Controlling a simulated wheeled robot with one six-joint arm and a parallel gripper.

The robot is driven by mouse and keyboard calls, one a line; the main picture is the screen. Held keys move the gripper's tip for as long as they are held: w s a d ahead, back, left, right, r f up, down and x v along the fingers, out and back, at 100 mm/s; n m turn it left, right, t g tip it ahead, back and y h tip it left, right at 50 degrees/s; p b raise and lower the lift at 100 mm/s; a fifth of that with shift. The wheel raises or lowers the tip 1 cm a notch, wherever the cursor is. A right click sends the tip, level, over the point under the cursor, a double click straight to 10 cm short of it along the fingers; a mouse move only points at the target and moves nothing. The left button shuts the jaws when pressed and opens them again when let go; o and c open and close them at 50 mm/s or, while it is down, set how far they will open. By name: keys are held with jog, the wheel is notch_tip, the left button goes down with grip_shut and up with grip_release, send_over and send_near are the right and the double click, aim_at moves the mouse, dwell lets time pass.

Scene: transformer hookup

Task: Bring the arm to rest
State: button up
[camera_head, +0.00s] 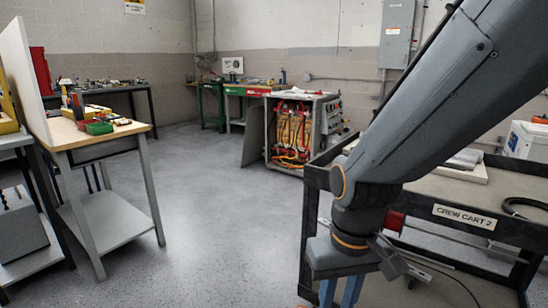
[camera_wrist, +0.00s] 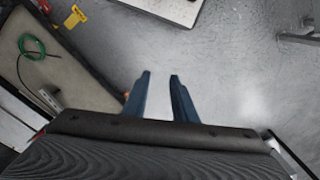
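My grey arm (camera_head: 430,95) comes in from the upper right in the head view and slopes down to the wrist at lower middle. My gripper points downward there, and the ends of its blue fingers are cut off by the bottom edge. In the wrist view my gripper (camera_wrist: 158,78) shows two blue fingers apart, with only grey floor visible between them. It is open and holds nothing.
A dark cart labelled CREW CART 2 (camera_head: 465,217) stands at right, partly behind my arm. A workbench (camera_head: 85,137) with tools is at left. An open cabinet with orange wiring (camera_head: 293,132) stands farther back. The middle floor (camera_head: 205,185) is clear. The wrist view shows a green cable coil (camera_wrist: 31,46).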

jog(key=s+d+r+m+p, duration=0.2)
jog(key=d+r+p, duration=0.6)
jog(key=r+p, duration=0.2)
jog(key=shift+h+p, duration=0.3)
jog(key=shift+p, duration=0.65)
jog(key=shift+s+d, duration=0.1)
jog(key=shift+d, duration=0.05)
